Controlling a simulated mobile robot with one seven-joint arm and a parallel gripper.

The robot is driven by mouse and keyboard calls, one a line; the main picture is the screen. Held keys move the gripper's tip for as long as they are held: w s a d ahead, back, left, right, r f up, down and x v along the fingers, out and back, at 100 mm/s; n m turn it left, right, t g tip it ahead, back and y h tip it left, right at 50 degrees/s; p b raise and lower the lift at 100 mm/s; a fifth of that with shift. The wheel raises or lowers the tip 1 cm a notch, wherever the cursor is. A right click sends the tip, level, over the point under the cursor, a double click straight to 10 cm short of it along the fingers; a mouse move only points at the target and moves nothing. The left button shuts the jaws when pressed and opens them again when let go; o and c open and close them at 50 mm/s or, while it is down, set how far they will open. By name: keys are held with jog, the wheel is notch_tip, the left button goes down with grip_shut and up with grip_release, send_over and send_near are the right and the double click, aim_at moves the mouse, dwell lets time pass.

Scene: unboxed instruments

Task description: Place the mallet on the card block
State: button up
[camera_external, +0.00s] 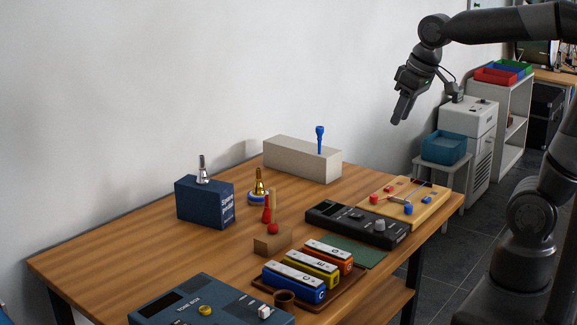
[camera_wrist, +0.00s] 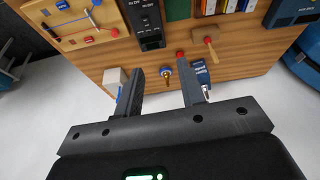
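The mallet has a red ball head (camera_external: 273,229) and a pale wooden handle (camera_external: 274,204). Its head appears at the top of the small brown card block (camera_external: 268,244), with the handle running back toward the wall. I cannot tell whether the head rests on the block or just behind it. In the wrist view the mallet handle (camera_wrist: 214,56) extends from the brown block (camera_wrist: 205,31), right of my fingers. My gripper (camera_external: 401,112) is high above the table's far right side, apart from everything. In the wrist view its fingers (camera_wrist: 162,75) are spread and empty.
A red mouthpiece (camera_external: 266,214) stands close to the mallet handle. A gold mouthpiece (camera_external: 259,184), navy box (camera_external: 205,203) and pale block (camera_external: 300,161) are behind. Colored bars (camera_external: 310,271), a black device (camera_external: 357,223) and wooden board (camera_external: 420,200) fill the front and right. Bare tabletop lies at left.

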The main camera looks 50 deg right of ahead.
jog(key=s+d+f+t, duration=0.1)
jog(key=s+d+f, duration=0.2)
jog(key=s, duration=0.6)
jog(key=shift+s+f+m+t, duration=0.3)
jog(key=shift+s+f+m, duration=0.1)
jog(key=shift+f, duration=0.1)
dwell(0.5)
